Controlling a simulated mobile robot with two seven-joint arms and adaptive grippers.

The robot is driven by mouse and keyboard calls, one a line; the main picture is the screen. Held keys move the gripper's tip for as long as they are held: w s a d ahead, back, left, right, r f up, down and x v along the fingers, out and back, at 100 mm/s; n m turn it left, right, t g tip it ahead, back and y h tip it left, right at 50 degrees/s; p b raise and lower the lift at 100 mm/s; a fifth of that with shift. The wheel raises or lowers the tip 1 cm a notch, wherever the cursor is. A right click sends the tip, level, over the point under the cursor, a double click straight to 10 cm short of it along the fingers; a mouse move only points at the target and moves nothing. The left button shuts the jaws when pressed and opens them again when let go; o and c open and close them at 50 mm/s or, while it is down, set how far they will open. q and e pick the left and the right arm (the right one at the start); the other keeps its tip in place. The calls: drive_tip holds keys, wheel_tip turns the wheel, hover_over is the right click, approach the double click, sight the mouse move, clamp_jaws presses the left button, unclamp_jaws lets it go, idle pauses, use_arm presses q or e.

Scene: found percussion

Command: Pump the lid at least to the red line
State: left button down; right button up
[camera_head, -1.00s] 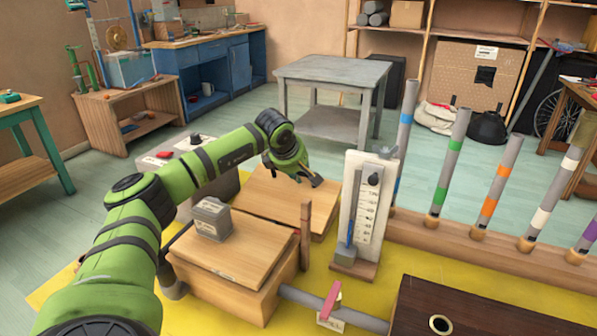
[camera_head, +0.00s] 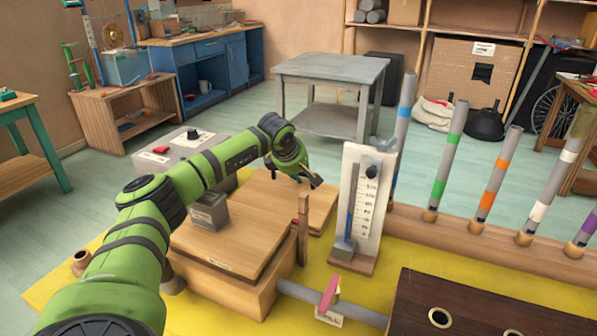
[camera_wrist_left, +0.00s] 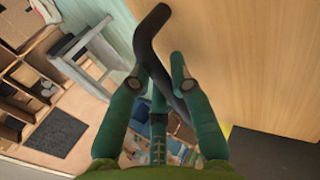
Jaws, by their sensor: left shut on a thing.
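The wooden lid (camera_head: 235,225) tops a low box and bears a grey block (camera_head: 209,211). A lighter board (camera_head: 270,195) adjoins it at the back. The white gauge board (camera_head: 376,205) stands to the right, with a marked scale and a blue strip (camera_head: 350,210); I cannot make out a red line. My left gripper (camera_head: 316,181) is above the back board, left of the gauge. In the left wrist view its fingers (camera_wrist_left: 157,74) are shut on a dark bent handle (camera_wrist_left: 150,50). Where the handle joins is hidden. My right gripper is not in view.
A grey box (camera_head: 185,150) with a black knob stands behind my left arm. Several banded grey tubes (camera_head: 448,160) stand in a wooden rail to the right. A dark wooden box (camera_head: 460,305) stands front right.

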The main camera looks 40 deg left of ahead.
use_arm(q)
drive_tip(key=shift+f, duration=0.4)
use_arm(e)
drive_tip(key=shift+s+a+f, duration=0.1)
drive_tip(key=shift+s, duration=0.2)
